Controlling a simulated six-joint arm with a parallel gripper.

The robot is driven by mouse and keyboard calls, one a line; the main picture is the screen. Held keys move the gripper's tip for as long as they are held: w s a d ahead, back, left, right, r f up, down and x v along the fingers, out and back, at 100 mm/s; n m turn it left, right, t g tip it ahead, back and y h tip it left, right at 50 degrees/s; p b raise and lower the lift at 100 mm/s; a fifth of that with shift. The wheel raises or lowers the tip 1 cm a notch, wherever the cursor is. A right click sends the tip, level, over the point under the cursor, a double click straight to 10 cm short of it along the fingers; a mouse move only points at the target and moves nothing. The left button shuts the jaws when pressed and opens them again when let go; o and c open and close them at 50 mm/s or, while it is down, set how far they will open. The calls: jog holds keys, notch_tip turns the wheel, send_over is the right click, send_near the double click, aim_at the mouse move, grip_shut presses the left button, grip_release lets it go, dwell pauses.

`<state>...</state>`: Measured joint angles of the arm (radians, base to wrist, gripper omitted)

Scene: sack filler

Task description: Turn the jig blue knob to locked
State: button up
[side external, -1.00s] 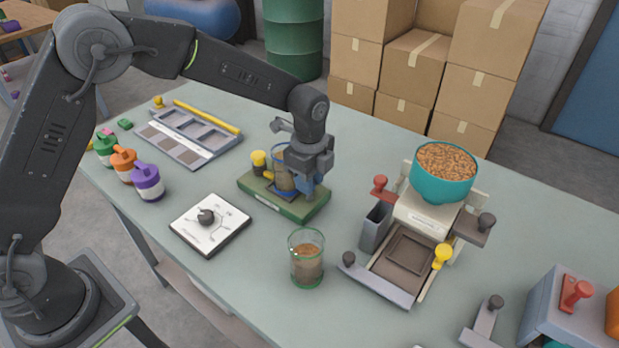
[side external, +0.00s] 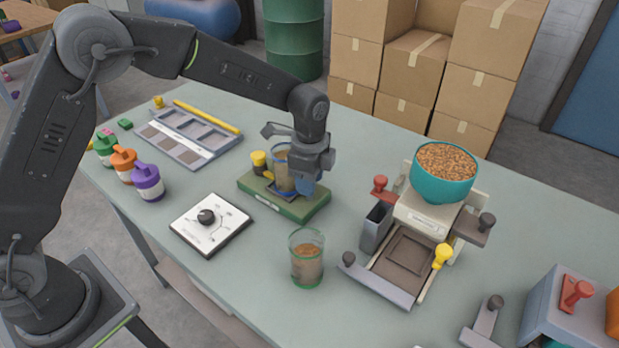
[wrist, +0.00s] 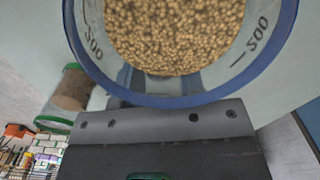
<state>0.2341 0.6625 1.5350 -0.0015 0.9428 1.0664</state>
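The jig (side external: 285,207) is a green block on the table with a yellow knob (side external: 259,159) at its left. A clear blue-rimmed cup of grain (side external: 281,168) stands in it. The cup also fills the top of the wrist view (wrist: 170,99), with its rim and 200 marks visible. My gripper (side external: 306,180) is low over the jig's right side, beside the cup. A blue part, seemingly the blue knob (side external: 304,187), shows at its fingers, largely covered. Whether the fingers are closed on it, and the knob's setting, I cannot tell.
A green-rimmed cup (side external: 306,264) stands in front of the jig. A white dial panel (side external: 225,238) lies front left. A filler with a teal grain bowl (side external: 443,186) stands at right. A compartment tray (side external: 185,153) and several bottles are at left.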

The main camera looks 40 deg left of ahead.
jog(key=shift+o, duration=1.2)
jog(key=shift+r, duration=0.1)
notch_tip(320, 180, up, 14)
jog(key=shift+f, duration=0.2)
notch_tip(320, 180, down, 14)
jog(key=m, duration=0.4)
jog(key=shift+m, duration=0.3)
jog(key=shift+r, duration=0.1)
jog(key=shift+c, duration=0.2)
